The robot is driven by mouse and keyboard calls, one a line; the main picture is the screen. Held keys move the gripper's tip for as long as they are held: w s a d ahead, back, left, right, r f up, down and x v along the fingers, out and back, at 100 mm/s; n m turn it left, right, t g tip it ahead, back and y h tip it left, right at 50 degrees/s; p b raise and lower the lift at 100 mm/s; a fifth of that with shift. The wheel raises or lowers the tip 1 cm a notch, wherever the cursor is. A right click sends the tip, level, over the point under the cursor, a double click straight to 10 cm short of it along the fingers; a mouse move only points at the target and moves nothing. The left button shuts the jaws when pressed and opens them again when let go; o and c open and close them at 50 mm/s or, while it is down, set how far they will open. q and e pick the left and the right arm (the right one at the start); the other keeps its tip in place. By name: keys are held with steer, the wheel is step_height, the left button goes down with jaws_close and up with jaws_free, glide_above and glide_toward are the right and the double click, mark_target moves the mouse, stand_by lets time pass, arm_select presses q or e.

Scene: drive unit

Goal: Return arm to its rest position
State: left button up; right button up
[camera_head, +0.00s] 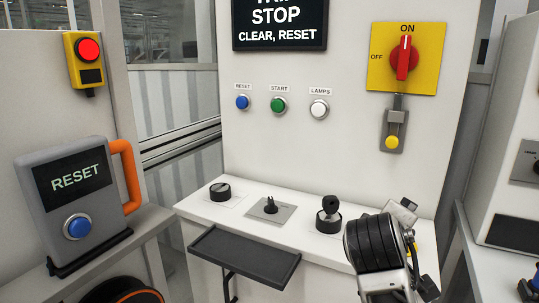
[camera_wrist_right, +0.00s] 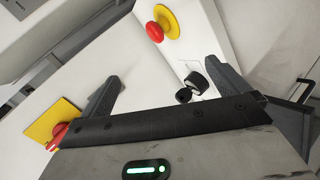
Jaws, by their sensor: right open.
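My right arm (camera_head: 375,245) comes up from the bottom right of the head view, in front of the right end of the console shelf. Its gripper is mostly hidden there behind the black wrist. In the right wrist view my right gripper (camera_wrist_right: 162,72) is open, its two dark fingers wide apart. Nothing is held between them. My left arm and gripper are not in view.
The white console (camera_head: 330,160) carries a black joystick (camera_head: 329,208), a black knob (camera_head: 220,191), a red switch (camera_head: 404,58) pointing to ON, and blue, green and white buttons. A black tray (camera_head: 245,255) juts out in front. A RESET pendant (camera_head: 75,195) stands left.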

steer(key=s+f+m+g+y, duration=0.2)
steer(key=s+f, duration=0.6)
steer(key=f, duration=0.4)
steer(key=s+a+f+m+g+y, duration=0.1)
steer(key=s+f+m+g+y, duration=0.15)
steer(key=s+f, duration=0.55)
steer(key=s+f+m+g+y, duration=0.1)
steer(key=s+f+g+y, duration=0.15)
steer(key=s, duration=0.95)
steer(key=w+a+f+t+y, duration=0.2)
steer(key=w+a+f+t, duration=0.3)
steer(key=w+f+t, duration=0.1)
step_height(320, 180, down, 2)
steer(key=shift+w+a+t+y, duration=0.2)
steer(key=shift+a+t+y, duration=0.1)
steer(key=shift+t, duration=0.4)
steer(key=shift+n, duration=0.25)
steer(key=shift+d, duration=0.1)
